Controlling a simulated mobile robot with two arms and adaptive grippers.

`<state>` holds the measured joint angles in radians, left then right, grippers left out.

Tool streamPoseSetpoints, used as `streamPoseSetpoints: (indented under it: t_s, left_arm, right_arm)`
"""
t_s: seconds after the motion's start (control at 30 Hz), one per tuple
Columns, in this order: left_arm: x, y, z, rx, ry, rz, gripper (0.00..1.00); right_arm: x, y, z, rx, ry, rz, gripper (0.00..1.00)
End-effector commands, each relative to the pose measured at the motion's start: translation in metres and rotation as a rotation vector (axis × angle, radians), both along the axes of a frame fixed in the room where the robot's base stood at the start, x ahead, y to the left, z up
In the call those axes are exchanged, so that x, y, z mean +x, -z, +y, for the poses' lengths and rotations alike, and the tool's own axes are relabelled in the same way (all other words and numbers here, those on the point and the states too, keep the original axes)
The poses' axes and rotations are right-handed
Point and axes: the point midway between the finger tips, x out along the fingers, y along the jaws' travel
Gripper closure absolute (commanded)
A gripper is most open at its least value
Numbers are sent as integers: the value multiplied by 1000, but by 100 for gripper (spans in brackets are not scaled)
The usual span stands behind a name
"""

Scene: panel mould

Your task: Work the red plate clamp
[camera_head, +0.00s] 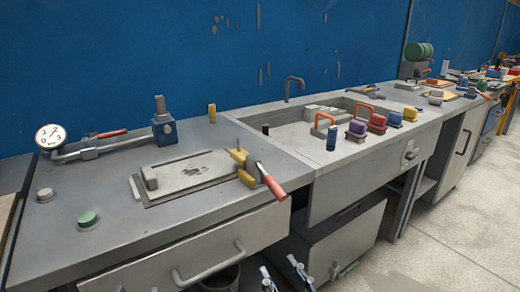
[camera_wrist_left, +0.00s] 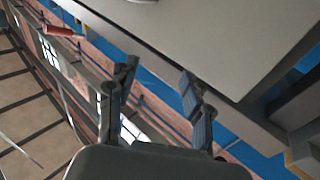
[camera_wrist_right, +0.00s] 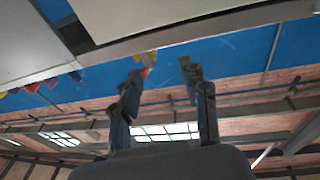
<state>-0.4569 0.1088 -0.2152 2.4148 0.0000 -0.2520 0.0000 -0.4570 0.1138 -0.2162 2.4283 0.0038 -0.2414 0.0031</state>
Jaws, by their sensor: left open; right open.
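The red plate clamp, with a yellow body (camera_head: 242,166) and a red handle (camera_head: 270,181), sits at the right end of the mould plate (camera_head: 190,172) on the counter. Its handle sticks out past the counter's front edge, sloping down. My right gripper (camera_head: 284,268) is open, below and in front of the handle, apart from it. In the right wrist view the open fingers (camera_wrist_right: 160,80) have nothing between them; a bit of yellow and red shows beyond. My left gripper (camera_wrist_left: 158,85) is open and empty below the counter edge; a red handle (camera_wrist_left: 62,31) shows at upper left.
A gauge (camera_head: 50,137) and a red-handled lever (camera_head: 110,133) stand at the back left. A green button (camera_head: 88,219) is at the front left. Several coloured blocks stand by the sink at right. A drawer handle (camera_head: 210,265) sticks out at the front.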

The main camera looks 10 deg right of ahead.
Motion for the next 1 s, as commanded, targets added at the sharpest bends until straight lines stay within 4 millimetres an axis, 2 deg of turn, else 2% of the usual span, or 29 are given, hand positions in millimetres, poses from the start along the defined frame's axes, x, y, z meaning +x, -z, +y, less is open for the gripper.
streamPoseSetpoints:
  t_s: [0.03, 0.13, 0.23, 0.37, 0.43, 0.5, 0.57, 0.7, 0.9, 1.0]
  left_arm:
    - [1, -3, 3, 34, -8, 128, 50]
    - [-7, 33, 12, 99, -23, 389, 50]
    - [-28, 71, 24, 161, -38, 653, 50]
    - [-76, 130, 43, 239, -57, 1010, 50]
    - [-107, 174, 53, 276, -64, 1191, 50]
    - [-129, 216, 59, 299, -65, 1296, 50]
    - [-145, 249, 63, 311, -65, 1358, 50]
    - [-180, 317, 69, 331, -61, 1445, 50]
    - [-235, 401, 78, 348, -50, 1501, 50]
    - [-267, 433, 84, 355, -46, 1521, 50]
  right_arm:
    - [1, -8, -3, -29, 5, 115, 55]
    - [-6, 14, -11, -86, 14, 342, 55]
    - [-20, 32, -20, -132, 20, 548, 55]
    - [-41, 46, -32, -176, 22, 761, 55]
    - [-43, 52, -36, -179, 15, 809, 55]
    - [-36, 58, -36, -161, 4, 787, 55]
    - [-26, 58, -35, -139, -7, 743, 55]
    - [0, 50, -34, -69, -37, 588, 55]
    - [30, 24, -40, 53, -81, 313, 55]
    - [37, 7, -49, 115, -102, 170, 55]
